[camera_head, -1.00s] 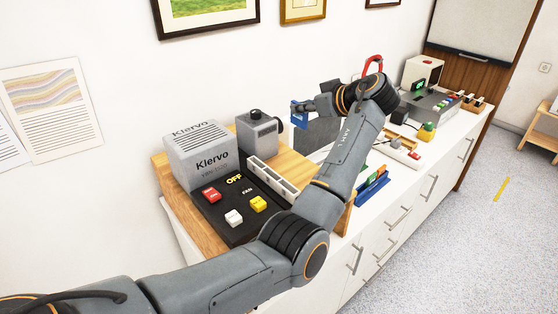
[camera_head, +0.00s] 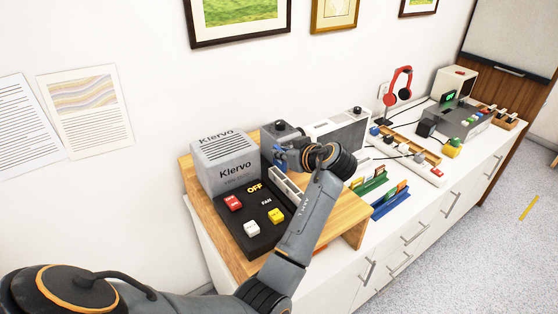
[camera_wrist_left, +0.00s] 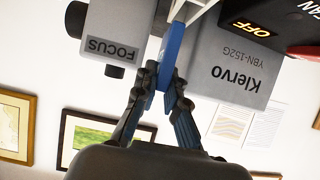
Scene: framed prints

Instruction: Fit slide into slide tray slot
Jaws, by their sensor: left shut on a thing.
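My left gripper (camera_head: 282,157) is shut on a blue slide (camera_wrist_left: 170,55), which is held edge-on between the fingertips in the left wrist view, where the gripper (camera_wrist_left: 160,88) also shows. The white slide tray (camera_head: 288,187) lies on the wooden stand beside the projector, partly hidden by my left arm. In the left wrist view the slide's far end is close to the tray (camera_wrist_left: 206,10); I cannot tell whether it is in a slot. The grey projector (camera_wrist_left: 110,40) with a FOCUS label stands beside the slide. My right gripper is not in view.
The grey Klervo box (camera_head: 226,165) and black button panel (camera_head: 240,215) are left of the tray. A grey-white screen (camera_head: 343,132) stands behind. Green (camera_head: 370,181) and blue racks (camera_head: 391,203) with slides sit to the right. Red headphones (camera_head: 400,85) stand farther back.

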